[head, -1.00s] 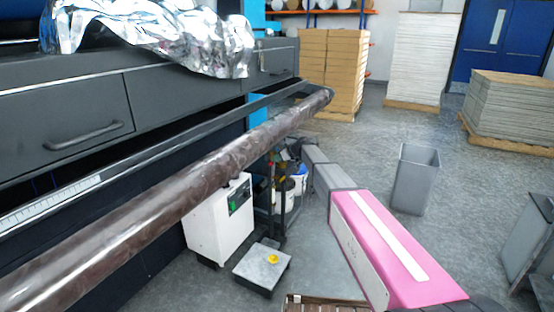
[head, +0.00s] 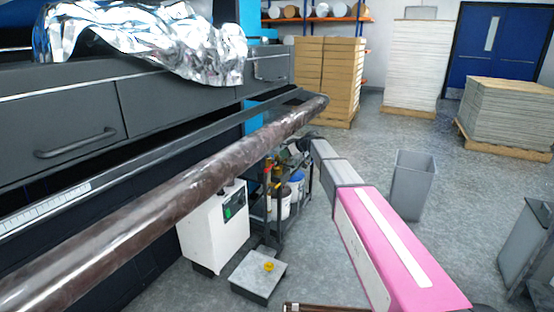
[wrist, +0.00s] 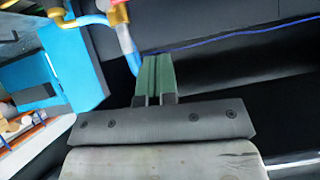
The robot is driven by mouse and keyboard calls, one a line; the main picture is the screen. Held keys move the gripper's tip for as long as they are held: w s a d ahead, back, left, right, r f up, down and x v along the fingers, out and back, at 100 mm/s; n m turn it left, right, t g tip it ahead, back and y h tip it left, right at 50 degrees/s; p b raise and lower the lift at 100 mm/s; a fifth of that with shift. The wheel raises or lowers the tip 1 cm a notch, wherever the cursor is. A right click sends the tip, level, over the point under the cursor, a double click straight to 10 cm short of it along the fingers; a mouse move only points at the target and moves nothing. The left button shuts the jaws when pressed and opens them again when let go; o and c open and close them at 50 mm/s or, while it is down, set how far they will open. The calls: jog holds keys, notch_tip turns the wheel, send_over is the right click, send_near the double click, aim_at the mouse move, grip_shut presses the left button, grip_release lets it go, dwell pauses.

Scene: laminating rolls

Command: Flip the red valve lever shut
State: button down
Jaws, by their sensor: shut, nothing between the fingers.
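In the wrist view, my gripper (wrist: 153,78) has its two green fingers together with nothing between them. A red part (wrist: 118,12), which looks like the valve lever, shows at the top edge, above and slightly left of the fingertips. In the head view I cannot make out the lever or my fingers.
A long brown roll (head: 170,180) crosses in front of the dark machine (head: 190,105). A white box unit (head: 213,235), a cart (head: 285,200) with buckets and a low grey box (head: 258,275) stand beneath it. A grey bin (head: 413,185) stands right of my pink arm.

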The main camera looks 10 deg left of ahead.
jog(key=shift+v, duration=1.3)
jog(key=s+d+f+m+g+h, duration=0.1)
jog(key=s+d+f+m+h, duration=0.2)
jog(key=s+d+f, duration=0.4)
jog(key=s+d+f+m+g+h, duration=0.1)
jog(key=s+d+f+m+h, duration=0.3)
jog(key=s+d, duration=0.8)
jog(key=s+d+f+m+g+h, duration=0.1)
jog(key=s+d+f+m+h, duration=0.2)
jog(key=s, duration=1.9)
jog(key=d+f+m, duration=0.3)
jog(key=d+f, duration=0.3)
jog(key=shift+s+d+f+h, duration=0.2)
jog(key=shift+s+f+h, duration=0.1)
jog(key=shift+h, duration=0.1)
jog(key=shift+w, duration=0.15)
